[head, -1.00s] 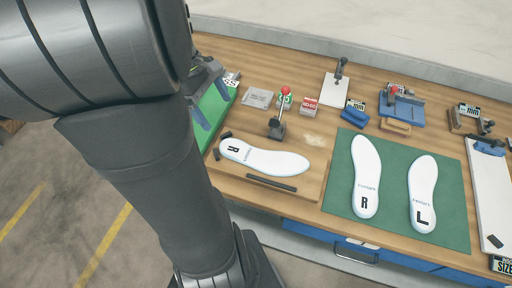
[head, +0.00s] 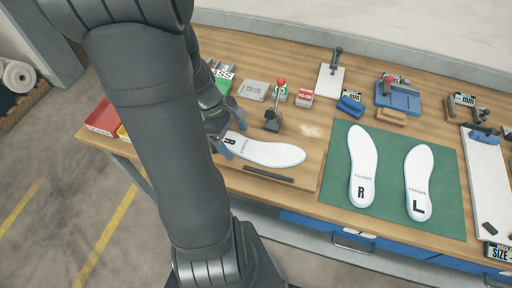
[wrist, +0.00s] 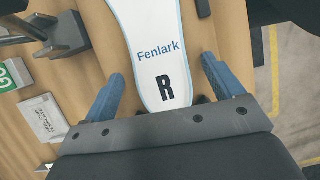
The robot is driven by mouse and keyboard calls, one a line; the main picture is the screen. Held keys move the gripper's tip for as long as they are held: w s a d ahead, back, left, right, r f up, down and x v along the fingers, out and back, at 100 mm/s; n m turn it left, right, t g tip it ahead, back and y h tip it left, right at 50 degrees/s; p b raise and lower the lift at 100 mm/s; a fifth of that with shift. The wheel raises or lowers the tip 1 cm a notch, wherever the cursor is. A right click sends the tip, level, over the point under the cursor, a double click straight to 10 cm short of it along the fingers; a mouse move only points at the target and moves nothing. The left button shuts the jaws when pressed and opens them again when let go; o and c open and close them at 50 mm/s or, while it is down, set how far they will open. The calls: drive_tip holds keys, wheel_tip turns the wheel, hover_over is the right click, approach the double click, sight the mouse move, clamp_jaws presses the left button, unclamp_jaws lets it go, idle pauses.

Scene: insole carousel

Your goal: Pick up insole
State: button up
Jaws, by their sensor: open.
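A white insole (head: 268,151) marked R lies flat on a wooden board on the bench. In the wrist view its heel end (wrist: 156,62), with "Fenlark" and a black R, lies between my two blue fingers. My gripper (head: 229,136) is open around the heel, one finger on each side, with gaps to both edges. I cannot tell how far above the board the fingertips are. My arm hides part of the board's left side. Another R insole (head: 362,168) and an L insole (head: 418,183) lie on a green mat.
The green mat (head: 390,221) is right of the board. A red-knobbed toggle clamp (head: 273,119) stands just behind the insole, and a dark bar (head: 268,174) lies in front of it. Small red and green blocks and a blue fixture (head: 398,97) stand farther back.

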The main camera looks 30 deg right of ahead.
drive_tip(key=shift+f, duration=0.1)
drive_tip(key=shift+c, duration=0.3)
drive_tip(key=c, duration=1)
